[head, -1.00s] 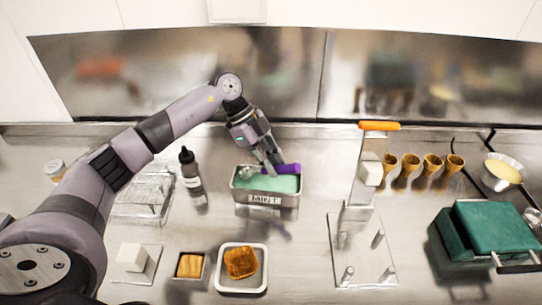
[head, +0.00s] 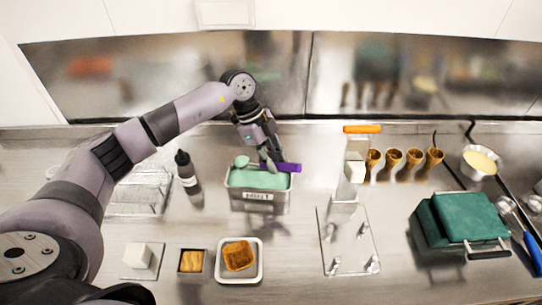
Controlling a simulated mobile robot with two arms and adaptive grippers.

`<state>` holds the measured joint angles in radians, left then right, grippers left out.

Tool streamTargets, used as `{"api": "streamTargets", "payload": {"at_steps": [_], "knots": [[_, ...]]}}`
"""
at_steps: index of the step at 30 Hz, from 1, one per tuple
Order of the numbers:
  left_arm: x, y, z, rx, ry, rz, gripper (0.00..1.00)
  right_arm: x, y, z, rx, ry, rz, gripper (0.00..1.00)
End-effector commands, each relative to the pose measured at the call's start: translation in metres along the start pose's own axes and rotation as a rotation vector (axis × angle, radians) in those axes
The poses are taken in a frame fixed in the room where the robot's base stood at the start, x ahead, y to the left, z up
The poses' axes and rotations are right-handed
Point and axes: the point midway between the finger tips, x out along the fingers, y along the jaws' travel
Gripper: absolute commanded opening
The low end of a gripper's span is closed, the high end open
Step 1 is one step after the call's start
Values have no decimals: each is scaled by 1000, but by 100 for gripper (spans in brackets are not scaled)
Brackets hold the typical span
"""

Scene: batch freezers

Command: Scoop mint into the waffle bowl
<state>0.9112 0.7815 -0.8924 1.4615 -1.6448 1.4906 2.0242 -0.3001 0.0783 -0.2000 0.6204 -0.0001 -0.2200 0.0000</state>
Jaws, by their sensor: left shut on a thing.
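The mint tub (head: 258,207) is a metal pan labelled MINT, filled with pale green ice cream, in the middle of the counter. My left gripper (head: 268,166) is over its back part, shut on a scoop with a purple handle (head: 288,168). The handle points right; a rounded green scoop end (head: 241,161) shows left of the fingers, at the tub's back rim. I cannot tell whether it touches the ice cream. A brown waffle piece, apparently the waffle bowl (head: 239,256), sits in a white square tray (head: 221,270) in front of the tub. My right gripper is out of view.
A dark bottle (head: 188,178) and a clear rack (head: 140,197) stand left of the tub. A metal stand with an orange top (head: 362,129) and several cones (head: 393,160) are right. A green-topped press (head: 466,217) is farther right. A small brown-filled tin (head: 191,262) sits beside the tray.

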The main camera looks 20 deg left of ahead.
Motion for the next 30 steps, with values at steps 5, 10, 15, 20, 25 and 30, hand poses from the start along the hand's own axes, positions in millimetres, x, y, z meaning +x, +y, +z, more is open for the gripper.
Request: {"api": "streamTargets", "payload": {"at_steps": [5,10,15,20,25,30], "knots": [[-2,0,-10,6,-71,-1,0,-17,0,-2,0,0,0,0],[1,0,-17,5,-148,-2,0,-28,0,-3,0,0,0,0],[6,0,-23,6,-227,-1,0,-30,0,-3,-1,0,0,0],[7,0,-26,4,-272,-2,0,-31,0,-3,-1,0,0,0],[8,0,-26,2,-285,-4,0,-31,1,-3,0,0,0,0],[8,0,-26,2,-284,-3,0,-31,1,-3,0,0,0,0]]}}
